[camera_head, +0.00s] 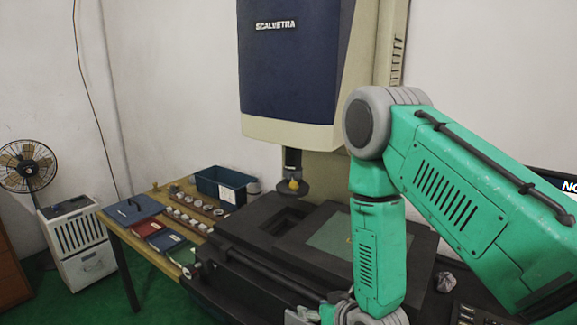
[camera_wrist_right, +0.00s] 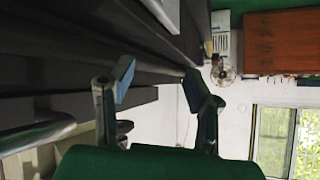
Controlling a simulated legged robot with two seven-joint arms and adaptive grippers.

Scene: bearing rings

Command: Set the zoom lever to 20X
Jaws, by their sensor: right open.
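The measuring machine (camera_head: 290,60) has a blue and cream upper housing marked "SCALVETRA". Below the housing hangs a dark lens unit (camera_head: 292,160) with a grey disc and a small yellow part (camera_head: 294,184). The yellow part may be the zoom lever; no 20X marking is readable. My right arm comes in from the right, and its gripper (camera_head: 318,312) is low at the bottom edge, partly cut off, below and apart from the lens unit. In the right wrist view, the gripper (camera_wrist_right: 160,85) is open with blue-padded fingers and nothing between them. My left gripper is out of view.
The machine's dark stage (camera_head: 250,225) with a greenish glass plate (camera_head: 333,238) lies under the lens. A wooden table (camera_head: 150,243) at left holds rings, folders and a dark blue bin (camera_head: 222,187). A fan (camera_head: 27,165) stands farther left.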

